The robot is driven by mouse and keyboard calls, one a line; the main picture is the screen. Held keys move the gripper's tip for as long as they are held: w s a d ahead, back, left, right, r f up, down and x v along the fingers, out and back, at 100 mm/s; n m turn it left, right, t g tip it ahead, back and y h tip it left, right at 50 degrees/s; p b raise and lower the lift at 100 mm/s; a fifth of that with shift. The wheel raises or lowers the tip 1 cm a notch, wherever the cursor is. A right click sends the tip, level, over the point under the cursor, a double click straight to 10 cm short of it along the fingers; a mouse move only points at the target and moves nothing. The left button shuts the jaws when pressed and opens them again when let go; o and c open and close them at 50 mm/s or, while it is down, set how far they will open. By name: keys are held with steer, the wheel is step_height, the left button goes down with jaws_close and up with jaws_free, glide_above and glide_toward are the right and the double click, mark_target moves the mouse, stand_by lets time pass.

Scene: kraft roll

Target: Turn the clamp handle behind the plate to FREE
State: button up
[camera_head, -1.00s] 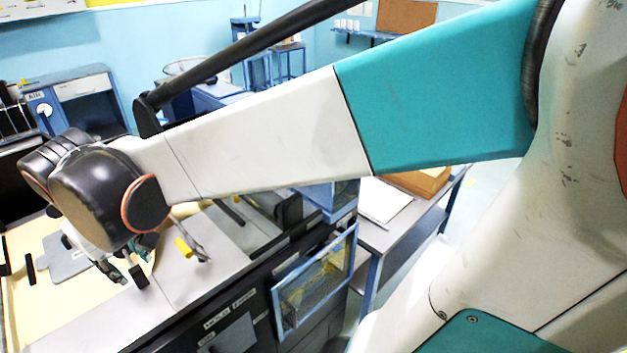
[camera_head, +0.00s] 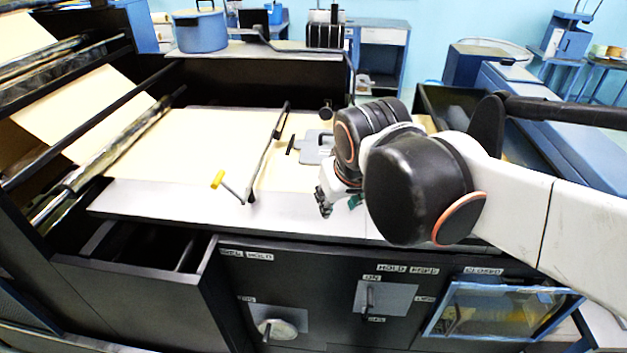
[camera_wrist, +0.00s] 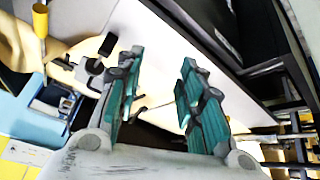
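My gripper (camera_head: 325,205) hangs over the right part of the pale bench top in the head view. In the wrist view its teal-padded fingers (camera_wrist: 160,60) stand apart with nothing between them. A small grey plate (camera_head: 316,147) lies on the bench just beyond it, partly hidden by my wrist, with a short dark handle (camera_head: 290,145) at its left. On the dark front below, a grey panel (camera_head: 398,298) carries an upright lever (camera_head: 369,298); a label above reads HOLD FREE (camera_head: 408,270). I cannot tell which handle is the clamp handle.
A yellow-ended crank (camera_head: 218,180) stands on the bench left of my gripper, with a dark bar (camera_head: 268,150) beside it. An open drawer (camera_head: 135,255) juts out at left. A blue-framed window (camera_head: 495,312) is at lower right. Paper (camera_head: 190,145) covers the bench middle.

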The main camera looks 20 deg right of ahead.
steer(key=shift+t+y, duration=0.6)
steer(key=s+a+f+b, duration=0.1)
steer(key=f, duration=0.1)
steer(key=s+a+f+b, duration=0.1)
steer(key=s+f, duration=0.1)
steer(key=s+a+f+b, duration=0.1)
steer(key=s+f+b, duration=0.1)
steer(key=shift+a+f, duration=0.1)
steer(key=shift+a, duration=0.1)
steer(key=shift+c, duration=0.2)
steer(key=shift+s+a+f, duration=0.15)
steer(key=shift+s+f, duration=0.05)
steer(key=shift+s, duration=0.05)
steer(key=c, duration=0.4)
jaws_close()
steer(key=shift+r, duration=0.1)
